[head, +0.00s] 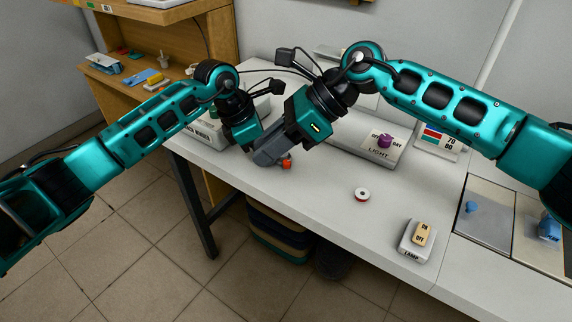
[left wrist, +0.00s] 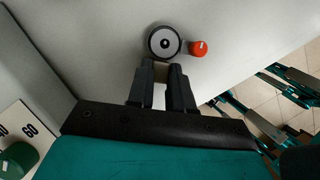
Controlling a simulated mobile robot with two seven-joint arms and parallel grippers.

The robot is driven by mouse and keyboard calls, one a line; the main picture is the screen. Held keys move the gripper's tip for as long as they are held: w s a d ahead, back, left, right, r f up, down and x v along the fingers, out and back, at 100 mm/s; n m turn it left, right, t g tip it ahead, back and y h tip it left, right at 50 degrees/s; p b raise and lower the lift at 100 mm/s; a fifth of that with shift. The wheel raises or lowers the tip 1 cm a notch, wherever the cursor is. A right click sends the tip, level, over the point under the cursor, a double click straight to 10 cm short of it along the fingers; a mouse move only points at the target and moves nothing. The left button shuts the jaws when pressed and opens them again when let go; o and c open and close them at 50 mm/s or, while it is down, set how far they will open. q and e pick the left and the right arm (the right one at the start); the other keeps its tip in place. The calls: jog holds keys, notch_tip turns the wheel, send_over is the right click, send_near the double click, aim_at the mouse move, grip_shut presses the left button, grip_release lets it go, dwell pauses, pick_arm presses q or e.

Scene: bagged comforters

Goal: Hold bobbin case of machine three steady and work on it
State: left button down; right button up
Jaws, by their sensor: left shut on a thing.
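In the left wrist view, the round bobbin case (left wrist: 164,42), with a dark rim and grey face, is at the tips of my left gripper (left wrist: 162,76). The two fingers are shut on a pale piece directly below the disc, which seems to be its holder. An orange-red knob (left wrist: 199,48) sits just right of it; it also shows in the head view (head: 287,162). In the head view, my right gripper (head: 268,158) points down and left beside the knob, covering the left fingers and the bobbin case. I cannot tell its finger opening.
On the white table (head: 310,205), a white and red spool (head: 362,194) lies in the middle. A lamp switch box (head: 416,241) stands at the front right. A light panel with a purple knob (head: 384,141) is behind. Metal-lidded bins (head: 488,215) are at right, wooden shelves at back left.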

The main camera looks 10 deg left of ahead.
aim_at(297, 175)
jog(key=w+d+f+m+t+y, duration=0.1)
jog(key=w+f+m+t, duration=0.1)
jog(key=f, duration=0.1)
jog(key=w+d+f+m+t+y, duration=0.1)
jog(key=w+f+m+t, duration=0.1)
jog(key=w+f, duration=0.1)
jog(key=w+d+f+m+t+y, duration=0.1)
jog(key=w+f+m+t+y, duration=0.1)
jog(key=f+t, duration=0.1)
jog(key=shift+w+d+f, duration=0.2)
jog(key=shift+d, duration=0.15)
jog(key=shift+f, duration=0.35)
grip_shut()
jog(key=shift+a, duration=0.1)
